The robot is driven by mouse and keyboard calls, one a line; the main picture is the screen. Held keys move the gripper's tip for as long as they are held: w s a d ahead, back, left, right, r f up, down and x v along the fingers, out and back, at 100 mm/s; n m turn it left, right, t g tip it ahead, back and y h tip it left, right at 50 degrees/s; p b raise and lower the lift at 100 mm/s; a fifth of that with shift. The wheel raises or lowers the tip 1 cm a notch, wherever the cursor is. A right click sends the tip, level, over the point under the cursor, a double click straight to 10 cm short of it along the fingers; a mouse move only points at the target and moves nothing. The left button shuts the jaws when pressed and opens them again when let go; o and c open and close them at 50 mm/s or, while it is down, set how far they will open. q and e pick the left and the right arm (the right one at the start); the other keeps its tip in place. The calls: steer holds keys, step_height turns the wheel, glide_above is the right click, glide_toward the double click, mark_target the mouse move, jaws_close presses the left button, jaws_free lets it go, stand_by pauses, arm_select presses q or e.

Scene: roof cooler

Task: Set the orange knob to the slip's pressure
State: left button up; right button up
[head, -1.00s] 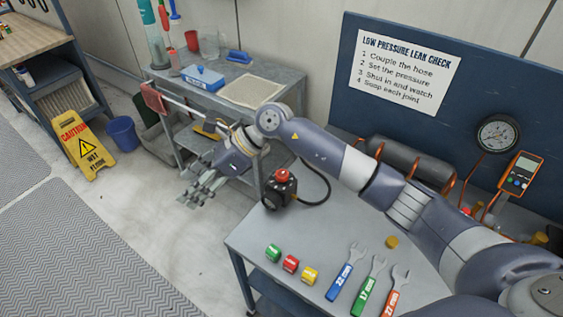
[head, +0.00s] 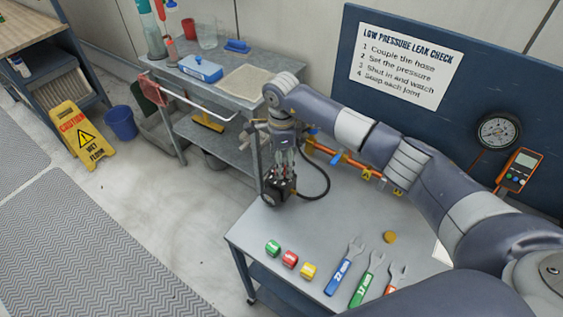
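A small black device (head: 277,190) with a black hose stands on the back left corner of the grey bench. Its red-orange top knob is hidden behind my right gripper now. My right gripper (head: 281,172) points down over the device, its fingers around or just above the top. I cannot tell whether they touch or close on the knob. My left gripper is not in view. A white paper (head: 441,253) shows partly behind my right arm; I see no writing on it, so I cannot tell if it is the slip.
The bench (head: 330,215) holds green, red and yellow fittings, several wrenches (head: 345,268) and a brass cap (head: 389,237). A pressure gauge (head: 499,131), an orange meter (head: 518,170) and a check sign (head: 405,65) are on the blue panel. A grey cart (head: 215,145) stands behind left.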

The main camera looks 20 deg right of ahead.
steer(key=shift+f, duration=1.25)
steer(key=c, duration=1.1)
